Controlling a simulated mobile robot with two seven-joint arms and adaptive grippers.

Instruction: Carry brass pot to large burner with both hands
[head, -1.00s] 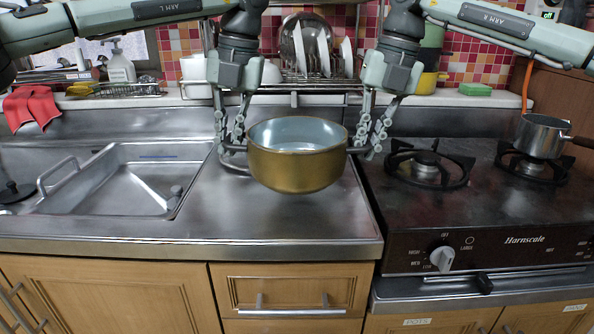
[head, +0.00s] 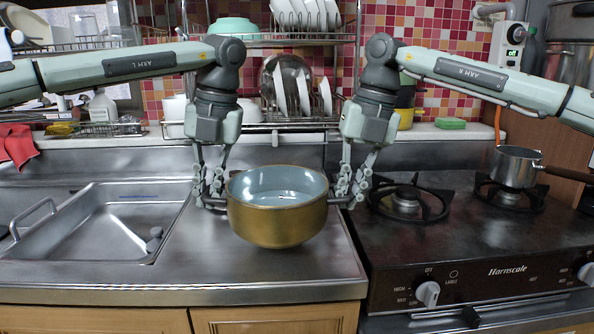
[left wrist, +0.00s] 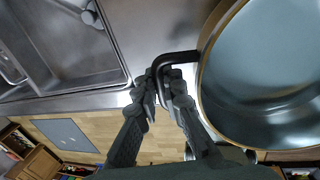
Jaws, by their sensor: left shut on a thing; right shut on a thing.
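The brass pot (head: 277,220), with a pale grey-blue inside, is held level between my two grippers in the head view, over the steel counter left of the stove. My left gripper (head: 212,200) is shut on its left handle. In the left wrist view the fingers (left wrist: 170,85) close around the dark looped handle (left wrist: 178,58) beside the pot's rim (left wrist: 205,60). My right gripper (head: 347,198) is shut at the pot's right handle, which is mostly hidden by the fingers. The large burner (head: 408,203), at the stove's left, is empty, just right of my right gripper.
A small saucepan (head: 515,168) stands on the stove's right burner, its handle pointing right. The sink (head: 100,220) lies left of the pot. A dish rack (head: 290,125) with plates stands behind my grippers. The stove's front middle is clear.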

